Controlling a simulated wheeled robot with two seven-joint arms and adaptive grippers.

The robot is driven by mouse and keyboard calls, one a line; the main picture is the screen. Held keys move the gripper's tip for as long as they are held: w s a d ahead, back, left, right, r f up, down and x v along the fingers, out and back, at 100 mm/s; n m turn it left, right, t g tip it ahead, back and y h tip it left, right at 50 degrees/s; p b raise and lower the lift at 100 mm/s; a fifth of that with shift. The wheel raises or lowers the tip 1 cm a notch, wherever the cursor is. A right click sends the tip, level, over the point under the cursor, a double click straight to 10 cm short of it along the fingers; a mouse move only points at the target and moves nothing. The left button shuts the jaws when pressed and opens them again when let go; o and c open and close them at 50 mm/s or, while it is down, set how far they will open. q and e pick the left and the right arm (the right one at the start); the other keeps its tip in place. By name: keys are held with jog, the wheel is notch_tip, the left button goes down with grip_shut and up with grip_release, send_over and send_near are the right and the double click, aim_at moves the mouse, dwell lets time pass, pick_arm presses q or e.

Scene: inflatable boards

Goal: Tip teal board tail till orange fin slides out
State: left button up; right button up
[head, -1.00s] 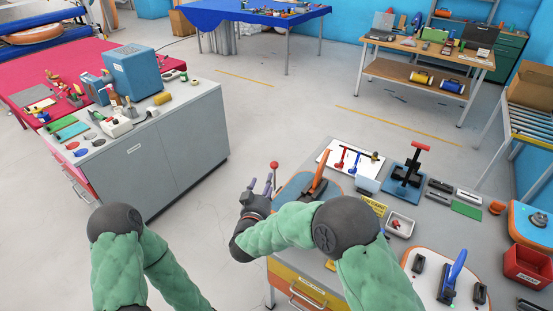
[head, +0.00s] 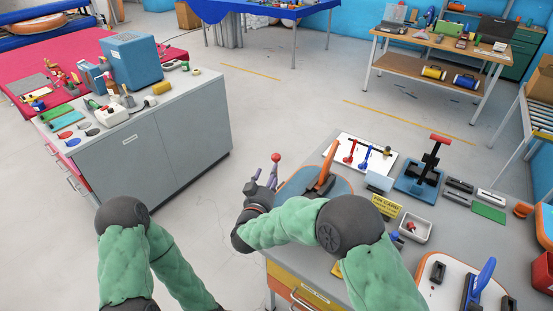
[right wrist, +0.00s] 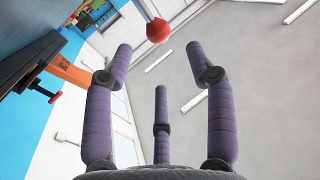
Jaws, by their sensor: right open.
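The teal board tail (head: 341,188) lies on the grey workbench, partly hidden behind my right forearm. The orange fin (head: 328,164) stands up from it, tilted. My right gripper (head: 266,177) is at the bench's left edge, just left of the board, with its fingers spread and empty. In the right wrist view its fingers (right wrist: 163,70) are apart with nothing between them. A red ball knob (head: 276,157) stands just beyond the fingertips; it also shows in the right wrist view (right wrist: 158,31). My left arm runs out of the bottom of the head view, its gripper hidden.
On the bench are a yellow sign (head: 386,207), a small white tray (head: 415,229), a blue stand with a red handle (head: 421,183) and a white-topped board (head: 447,280). A grey cabinet (head: 165,145) stands left. Open floor lies between cabinet and bench.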

aim_at(275, 160)
jog(key=b+x, duration=0.1)
jog(key=x, duration=0.8)
jog(key=shift+w+d+b, duration=0.15)
jog(key=shift+w+b, duration=0.15)
jog(key=shift+w, duration=0.05)
